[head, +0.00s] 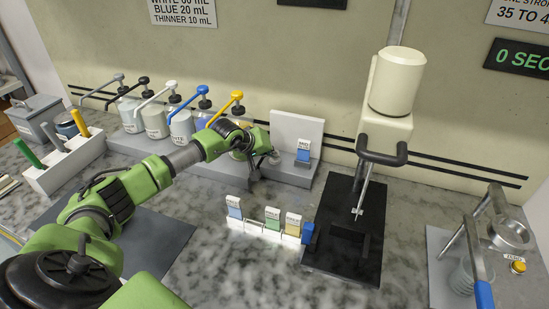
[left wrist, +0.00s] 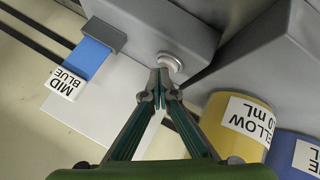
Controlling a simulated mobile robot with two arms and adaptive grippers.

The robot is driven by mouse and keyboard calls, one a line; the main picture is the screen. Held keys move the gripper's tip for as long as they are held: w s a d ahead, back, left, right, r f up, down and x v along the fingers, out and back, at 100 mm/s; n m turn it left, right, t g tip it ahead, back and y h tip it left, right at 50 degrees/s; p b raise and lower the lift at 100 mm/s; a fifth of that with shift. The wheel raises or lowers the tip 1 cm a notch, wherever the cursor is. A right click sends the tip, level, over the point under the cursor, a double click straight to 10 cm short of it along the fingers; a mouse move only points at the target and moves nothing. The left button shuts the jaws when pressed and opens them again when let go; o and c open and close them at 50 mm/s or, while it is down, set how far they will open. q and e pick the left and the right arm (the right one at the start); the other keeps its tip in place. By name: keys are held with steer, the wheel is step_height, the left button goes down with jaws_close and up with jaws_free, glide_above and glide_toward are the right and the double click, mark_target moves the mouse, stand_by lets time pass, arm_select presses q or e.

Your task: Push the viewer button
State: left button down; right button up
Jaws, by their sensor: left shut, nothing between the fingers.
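The viewer is a grey base (head: 300,174) with a white back panel (head: 298,130) in the head view. A blue card labelled MID BLUE (head: 303,153) stands on it, and the card also shows in the left wrist view (left wrist: 90,60). The round silver viewer button (left wrist: 170,62) is on the grey base in the left wrist view. My left gripper (head: 256,172) is shut and empty at the left of the viewer. In the left wrist view its fingertips (left wrist: 158,76) are right beside the button; I cannot tell whether they touch. The button is not discernible in the head view.
A yellow-labelled paint jar (left wrist: 235,122) stands close to my left gripper. Several pump jars (head: 155,118) line the back. A white card rack (head: 262,236) stands in front of the viewer, and a black-based press (head: 345,262) is to its right.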

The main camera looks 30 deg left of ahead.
mark_target(273, 160)
arm_select(q)
steer(key=shift+f, duration=0.1)
stand_by(0.3)
steer(key=shift+r+p, duration=0.85)
steer(key=shift+r, duration=2.35)
